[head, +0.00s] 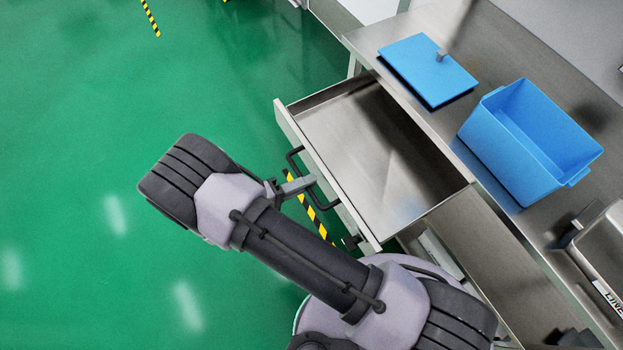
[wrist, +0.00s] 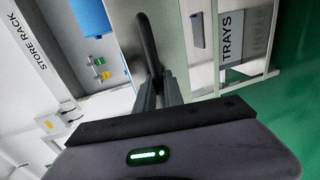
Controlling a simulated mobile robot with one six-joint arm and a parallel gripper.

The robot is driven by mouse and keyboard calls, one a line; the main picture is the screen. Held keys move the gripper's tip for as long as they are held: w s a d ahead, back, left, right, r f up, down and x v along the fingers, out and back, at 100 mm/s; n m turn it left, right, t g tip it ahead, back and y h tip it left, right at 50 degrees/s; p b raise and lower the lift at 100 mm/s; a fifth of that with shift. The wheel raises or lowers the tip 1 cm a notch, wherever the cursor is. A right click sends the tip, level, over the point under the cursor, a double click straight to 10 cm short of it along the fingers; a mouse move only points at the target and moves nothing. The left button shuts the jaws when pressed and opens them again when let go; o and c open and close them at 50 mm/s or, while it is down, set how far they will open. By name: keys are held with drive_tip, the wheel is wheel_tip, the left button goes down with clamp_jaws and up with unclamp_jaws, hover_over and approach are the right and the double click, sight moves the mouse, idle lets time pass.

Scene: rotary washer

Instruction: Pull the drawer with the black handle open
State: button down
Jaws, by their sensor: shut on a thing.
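The steel drawer (head: 370,150) is pulled well out from under the steel counter in the head view, and its inside looks empty. Its black handle (head: 325,205) is a bar on the drawer's front face. My gripper (head: 300,186) is at the handle, with its fingers around the bar. In the wrist view my gripper (wrist: 160,95) is shut on the black handle (wrist: 147,40), which runs up from between the fingers.
A blue bin (head: 520,150) and a flat blue lid (head: 428,68) lie on the counter (head: 470,120) above the drawer. A steel basin (head: 605,250) is at the right edge. The green floor (head: 90,120) to the left is mostly clear, with yellow-black striped tape (head: 150,18).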

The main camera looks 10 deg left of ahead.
drive_tip(key=shift+s+a, duration=0.1)
drive_tip(key=shift+a, duration=0.05)
drive_tip(key=c, duration=1.5)
unclamp_jaws()
drive_tip(key=shift+o, duration=0.2)
drive_tip(key=p+v, duration=0.2)
drive_tip(key=v, duration=1.5)
drive_tip(key=shift+a, duration=0.15)
